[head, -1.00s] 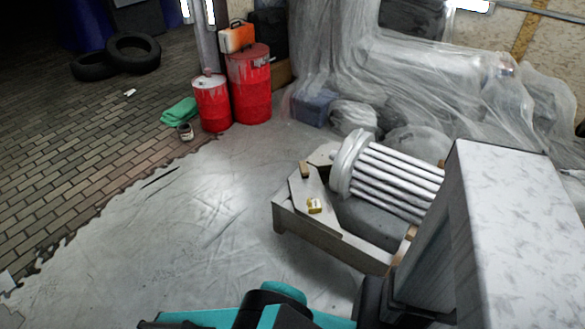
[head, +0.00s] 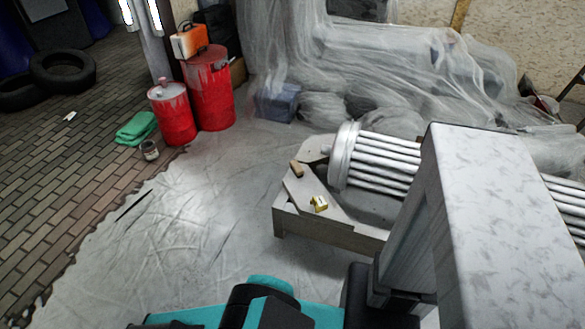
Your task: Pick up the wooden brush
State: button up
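A small brown wooden piece (head: 297,169), which looks like the brush, lies on the flat top of a low pale wooden stand (head: 312,230), just right of the picture's middle. It is too small here to make out bristles. A small yellow object (head: 319,204) lies on the same surface, nearer to me. My teal and black parts show along the bottom edge. No gripper fingers show, and nothing of mine touches the brown piece.
A tall pale mottled block (head: 500,200) stands close on the right and hides part of a fluted white column (head: 385,160). Red drums (head: 208,95), a green cloth (head: 136,128) and a tin (head: 150,150) are at the upper left.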

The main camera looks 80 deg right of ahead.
aim_at(299, 171)
jog(key=z, duration=0.45)
jog(key=i, duration=0.6)
jog(key=z, duration=0.7)
jog(key=i, duration=0.55)
jog(key=z, duration=0.3)
